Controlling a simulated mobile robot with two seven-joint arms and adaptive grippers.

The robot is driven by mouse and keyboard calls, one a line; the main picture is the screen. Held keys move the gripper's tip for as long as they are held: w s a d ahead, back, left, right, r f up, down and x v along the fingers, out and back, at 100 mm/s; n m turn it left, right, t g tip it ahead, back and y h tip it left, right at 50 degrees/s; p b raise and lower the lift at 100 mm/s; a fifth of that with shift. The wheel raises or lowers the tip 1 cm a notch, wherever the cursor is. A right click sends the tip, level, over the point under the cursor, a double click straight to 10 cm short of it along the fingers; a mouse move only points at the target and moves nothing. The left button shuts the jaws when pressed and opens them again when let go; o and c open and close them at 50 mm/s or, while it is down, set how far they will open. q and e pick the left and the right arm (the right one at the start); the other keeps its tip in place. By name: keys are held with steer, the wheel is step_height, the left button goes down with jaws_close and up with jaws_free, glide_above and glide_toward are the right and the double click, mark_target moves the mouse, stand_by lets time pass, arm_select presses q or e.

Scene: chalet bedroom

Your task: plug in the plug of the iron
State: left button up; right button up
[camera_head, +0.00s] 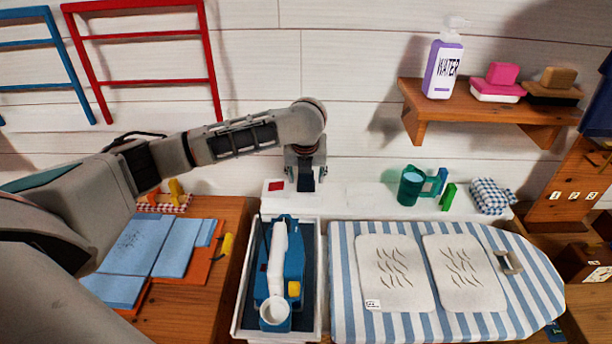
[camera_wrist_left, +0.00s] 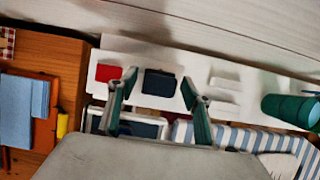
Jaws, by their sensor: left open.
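The iron (camera_head: 293,262), blue and white with a yellow button, lies in a white-rimmed tray (camera_head: 238,300). My left gripper (camera_head: 306,178) hangs over the white ledge behind that tray. Its fingers are apart and empty. In the left wrist view a dark blue block (camera_wrist_left: 158,83) on the ledge shows between the fingertips (camera_wrist_left: 158,90), with no visible contact. I cannot tell whether this block is the iron's plug or part of a socket. Small white blocks (camera_wrist_left: 225,83) stand to its right in the wrist view. No cord is clearly visible. My right gripper is not in view.
A red square (camera_head: 277,186) is left of the gripper on the ledge. A green mug (camera_head: 411,188) and a checked cloth (camera_head: 491,196) stand farther right. A striped ironing board (camera_head: 345,300) is in front. A wall shelf (camera_head: 415,99) holds a purple bottle (camera_head: 443,70).

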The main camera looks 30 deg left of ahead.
arm_select(q)
steer(key=v, duration=1.1)
steer(key=shift+s+r, duration=0.15)
steer(key=shift+r, duration=0.25)
